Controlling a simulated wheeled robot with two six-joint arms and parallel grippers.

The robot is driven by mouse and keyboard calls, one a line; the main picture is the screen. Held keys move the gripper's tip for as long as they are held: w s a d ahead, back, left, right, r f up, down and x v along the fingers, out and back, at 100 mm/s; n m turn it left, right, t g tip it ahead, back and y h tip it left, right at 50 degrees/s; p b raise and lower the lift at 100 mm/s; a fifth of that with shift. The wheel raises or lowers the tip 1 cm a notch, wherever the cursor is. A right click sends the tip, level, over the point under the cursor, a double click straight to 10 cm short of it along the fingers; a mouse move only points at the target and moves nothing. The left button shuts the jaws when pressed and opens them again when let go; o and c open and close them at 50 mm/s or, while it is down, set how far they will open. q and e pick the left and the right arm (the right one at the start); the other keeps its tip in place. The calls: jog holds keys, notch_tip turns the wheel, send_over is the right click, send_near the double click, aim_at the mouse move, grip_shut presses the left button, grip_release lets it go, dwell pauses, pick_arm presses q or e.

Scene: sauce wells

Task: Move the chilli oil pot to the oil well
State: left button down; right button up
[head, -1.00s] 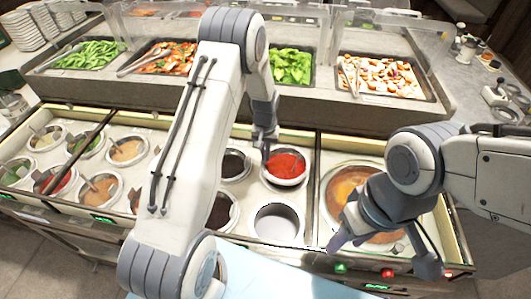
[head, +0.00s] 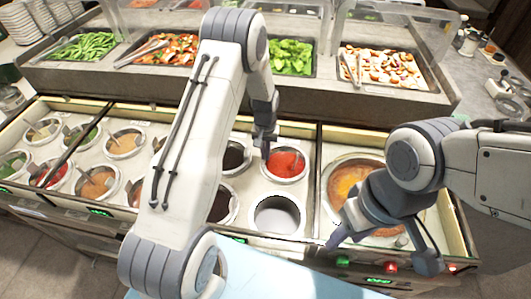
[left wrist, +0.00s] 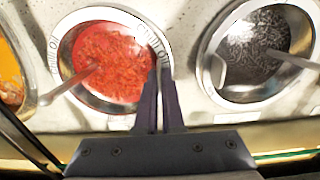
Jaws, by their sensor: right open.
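The chilli oil pot (head: 285,164) is a round steel pot of red, flaky oil, standing among the sauce pots left of the divider. In the left wrist view the pot (left wrist: 105,65) has a spoon in it and chilli oil lettering by its rim. My left gripper (head: 265,150) is at the pot's left edge; in the left wrist view its fingers (left wrist: 157,95) are close together over the rim, apparently pinching it. An empty round well (head: 278,216) lies just in front of the pot; I cannot read a label on it. My right gripper (head: 385,252) is open and empty over the counter front.
A dark sauce pot (head: 236,157) stands left of the chilli pot. A large pot of orange soup (head: 352,181) is right of the divider. Several other sauce pots are at left. Vegetable trays behind a clear guard line the back. My left arm hides part of the counter.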

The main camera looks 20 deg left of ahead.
pick_arm(q)
jog(key=shift+f, duration=0.2)
dwell(0.6)
jog(key=shift+c, duration=1.6)
grip_release()
jog(key=shift+s+f, duration=0.1)
jog(key=shift+f, duration=0.05)
notch_tip(320, 180, up, 11)
jog(key=p, duration=0.7)
jog(key=shift+p, duration=0.3)
